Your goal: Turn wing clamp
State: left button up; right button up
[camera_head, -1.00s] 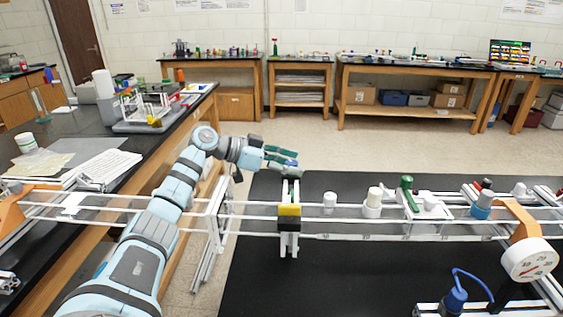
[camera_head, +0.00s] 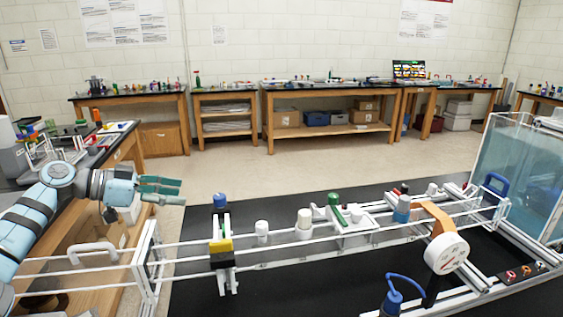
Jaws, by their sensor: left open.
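A black and yellow clamp (camera_head: 221,246) sits on the white rail frame (camera_head: 290,241), with a blue knob (camera_head: 220,201) on the upright above it. I cannot tell for certain that this is the wing clamp; no wing shape is clear. A green handle (camera_head: 334,199) stands on a white plate further right along the rails. My left gripper (camera_head: 172,190) is open and empty, its green-grey fingers pointing right. In the picture it is left of the blue knob and apart from it. My right gripper is not in view.
A round white gauge (camera_head: 446,253) and a blue part with a looped hose (camera_head: 392,297) are at the front right. A clear tank (camera_head: 518,178) stands at the far right. White caps (camera_head: 262,229) stand along the rails.

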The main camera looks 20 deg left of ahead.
aim_at(221, 247)
jog(key=k, duration=1)
